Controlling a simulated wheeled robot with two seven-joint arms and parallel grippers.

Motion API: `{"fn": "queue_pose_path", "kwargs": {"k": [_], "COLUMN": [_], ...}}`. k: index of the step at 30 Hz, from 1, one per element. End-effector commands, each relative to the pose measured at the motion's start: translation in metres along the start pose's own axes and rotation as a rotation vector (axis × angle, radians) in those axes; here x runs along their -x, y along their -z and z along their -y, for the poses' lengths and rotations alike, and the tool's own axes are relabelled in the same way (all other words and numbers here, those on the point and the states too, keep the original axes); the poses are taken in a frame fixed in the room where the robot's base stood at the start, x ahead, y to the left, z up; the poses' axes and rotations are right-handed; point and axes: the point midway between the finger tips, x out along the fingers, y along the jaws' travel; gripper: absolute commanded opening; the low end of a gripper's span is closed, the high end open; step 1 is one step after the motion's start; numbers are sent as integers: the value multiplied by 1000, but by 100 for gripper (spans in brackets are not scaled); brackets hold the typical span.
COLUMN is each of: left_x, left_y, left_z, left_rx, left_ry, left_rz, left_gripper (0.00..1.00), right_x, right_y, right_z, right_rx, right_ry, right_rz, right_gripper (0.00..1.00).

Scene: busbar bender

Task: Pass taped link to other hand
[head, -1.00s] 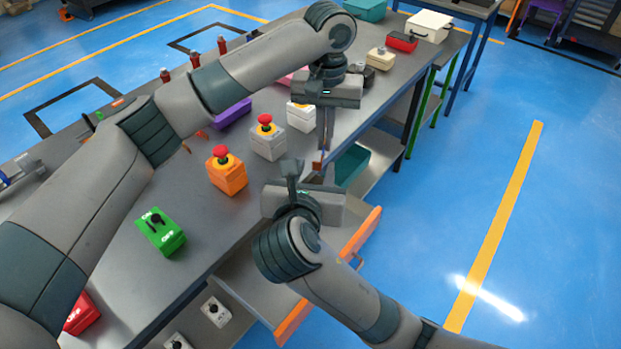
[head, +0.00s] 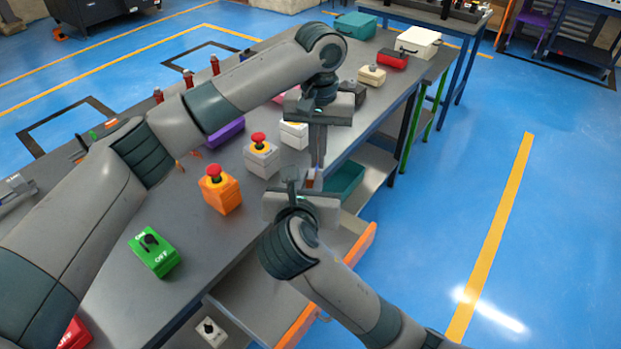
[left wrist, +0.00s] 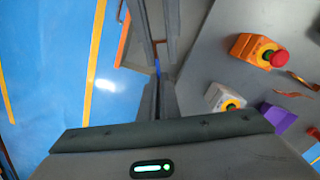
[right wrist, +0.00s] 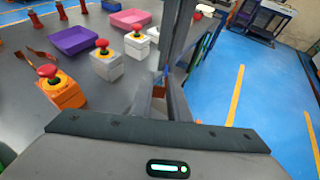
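The taped link shows as a thin copper strip (left wrist: 158,44) with a patch of blue tape (left wrist: 157,68) in the left wrist view. My left gripper (head: 317,164) points down beyond the bench's front edge, shut on the taped end. My right gripper (head: 301,176) points up from below, facing it. In the right wrist view, my right fingers (right wrist: 161,92) stand apart, with the copper end (right wrist: 158,84) between or just beyond their tips. I see a gap there and no clear grip. The link's ends are partly hidden by the fingers.
The grey bench (head: 200,255) carries an orange emergency-stop box (head: 221,194), a grey one (head: 262,158) and a green switch box (head: 154,252). An open drawer with an orange front (head: 345,275) lies below my right gripper. Blue floor (head: 440,200) is free at right.

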Motion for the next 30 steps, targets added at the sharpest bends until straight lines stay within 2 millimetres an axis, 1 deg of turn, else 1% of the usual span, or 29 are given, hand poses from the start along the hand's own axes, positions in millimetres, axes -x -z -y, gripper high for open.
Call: {"fn": "queue_pose_path", "kwargs": {"k": [1,2,3,12,17,20,23,30], "left_x": [0,0,0,1,7,16,30,72], "left_y": [0,0,0,0,0,1,0,1], "left_z": [0,0,0,0,0,0,0,0], "left_rx": [0,0,0,0,0,0,0,0], "left_ry": [0,0,0,0,0,-1,0,-1], "left_rz": [-1,-1,-1,0,-1,-2,-2,-2], "left_gripper": [12,19,25,25,25,25,25,25], "right_x": [0,0,0,0,0,0,0,0], "right_y": [0,0,0,0,0,0,0,0], "right_z": [0,0,0,0,0,0,0,0], "right_rx": [0,0,0,-1,-1,-1,-1,-1], "right_ry": [0,0,0,0,0,0,0,0], "right_rz": [1,1,1,1,1,1,1,1], "right_gripper": [0,0,0,0,0,0,0,0]}}
